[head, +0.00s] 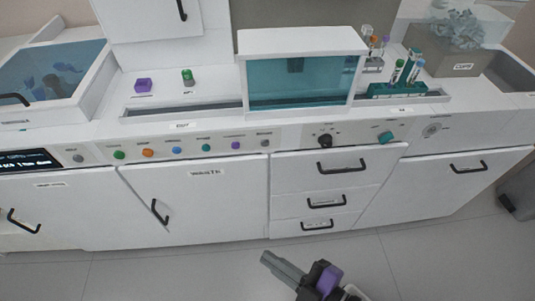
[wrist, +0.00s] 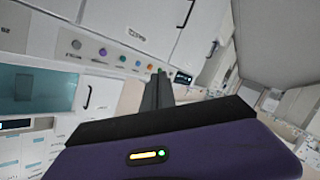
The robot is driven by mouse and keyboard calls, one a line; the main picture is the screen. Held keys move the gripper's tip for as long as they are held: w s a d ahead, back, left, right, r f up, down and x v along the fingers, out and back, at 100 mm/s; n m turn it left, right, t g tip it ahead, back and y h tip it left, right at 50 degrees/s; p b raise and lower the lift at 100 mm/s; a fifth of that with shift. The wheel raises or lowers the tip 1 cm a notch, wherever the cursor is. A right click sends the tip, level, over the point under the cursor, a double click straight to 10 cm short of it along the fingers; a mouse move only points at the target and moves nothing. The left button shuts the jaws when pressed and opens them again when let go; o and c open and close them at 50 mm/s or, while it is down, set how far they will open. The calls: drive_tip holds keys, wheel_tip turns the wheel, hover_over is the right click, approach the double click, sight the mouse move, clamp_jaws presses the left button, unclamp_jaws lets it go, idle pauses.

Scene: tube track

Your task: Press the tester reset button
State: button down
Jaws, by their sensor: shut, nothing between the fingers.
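A row of round coloured buttons runs along the front panel: green (head: 118,155), orange (head: 147,152), blue (head: 177,150), teal (head: 206,148), purple (head: 236,145) and grey (head: 265,142). A separate grey button (head: 78,158) sits right of the dark display (head: 28,161). Their labels are too small to read, so I cannot tell which is the tester reset. My gripper (head: 268,259) is shut and empty, low in front of the cabinets, apart from the panel. In the wrist view the gripper (wrist: 158,78) points toward the cabinets, with the button row beyond and to its left.
A teal-windowed box (head: 303,76) stands on the counter, with a purple block (head: 143,86) and a green-capped tube (head: 187,77) to its left. A green tube rack (head: 400,88) is at right. Black door handles (head: 160,211) stick out below. The floor in front is clear.

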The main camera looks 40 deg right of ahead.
sight(266, 145)
drive_tip(key=w+d+f+n+h, duration=0.35)
drive_tip(key=w+f+n, duration=0.35)
drive_tip(key=n, duration=0.4)
drive_tip(key=w+d+r+n+t+h, duration=0.1)
drive_tip(key=w+d+r+n+h, duration=0.1)
drive_tip(key=d+r+n+h, duration=0.4)
drive_tip(key=n+h, duration=0.2)
drive_tip(key=n, duration=0.1)
drive_tip(key=shift+d+r+n+h, duration=0.3)
drive_tip(key=shift+d+n+h, duration=0.05)
drive_tip(key=shift+n, duration=0.05)
drive_tip(key=p+x, duration=0.1)
drive_tip(key=x, duration=1.3)
drive_tip(key=shift+d, duration=0.1)
